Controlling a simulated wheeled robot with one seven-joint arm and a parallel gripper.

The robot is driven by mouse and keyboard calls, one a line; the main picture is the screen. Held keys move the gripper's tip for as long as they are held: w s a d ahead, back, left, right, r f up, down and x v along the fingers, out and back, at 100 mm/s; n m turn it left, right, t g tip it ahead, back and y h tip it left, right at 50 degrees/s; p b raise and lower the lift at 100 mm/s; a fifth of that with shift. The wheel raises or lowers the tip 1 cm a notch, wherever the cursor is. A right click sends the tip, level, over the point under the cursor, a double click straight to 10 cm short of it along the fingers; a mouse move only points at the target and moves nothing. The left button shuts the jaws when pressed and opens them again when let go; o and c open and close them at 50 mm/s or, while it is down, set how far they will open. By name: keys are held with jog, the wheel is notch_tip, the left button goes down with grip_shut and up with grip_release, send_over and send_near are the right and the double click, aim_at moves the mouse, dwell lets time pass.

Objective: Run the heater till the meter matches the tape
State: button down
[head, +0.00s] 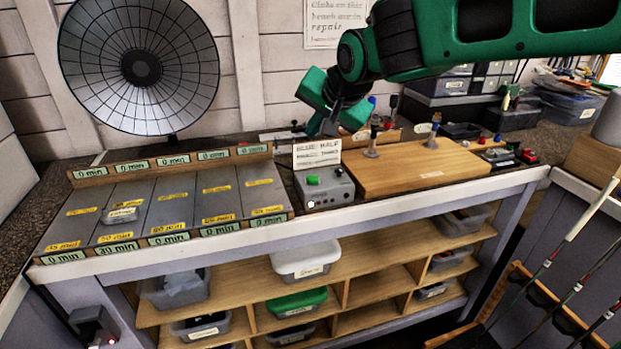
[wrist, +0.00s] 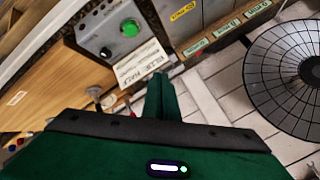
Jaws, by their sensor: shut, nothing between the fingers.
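A round dish heater (head: 140,64) with a dark centre stands at the back left; it also shows in the wrist view (wrist: 290,72). A grey control box (head: 325,188) has a green button (head: 312,180), a small dark knob and a lit white spot low on its front. The green button (wrist: 130,28) shows in the wrist view too. Yellow tape labels (head: 174,197) mark the grey lanes. Small plates (head: 172,160) read "0 min"; one front plate (head: 117,249) reads "30 min". My gripper (head: 322,132) is shut and empty, above and behind the box; its fingers (wrist: 160,95) show in the wrist view.
A lettered card (head: 317,154) stands behind the box, near my gripper. A wooden board (head: 425,172) with clamps lies right of the box. A small clear tray (head: 122,215) sits on the second lane. Bins fill the lower shelves. Golf clubs (head: 585,220) stand at the right.

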aim_at(315, 180)
jog(key=shift+d, duration=0.1)
jog(key=shift+f, duration=4.4)
jog(key=shift+f, duration=0.1)
jog(key=shift+f, duration=0.3)
jog(key=shift+f, duration=0.5)
jog(key=shift+r, duration=0.95)
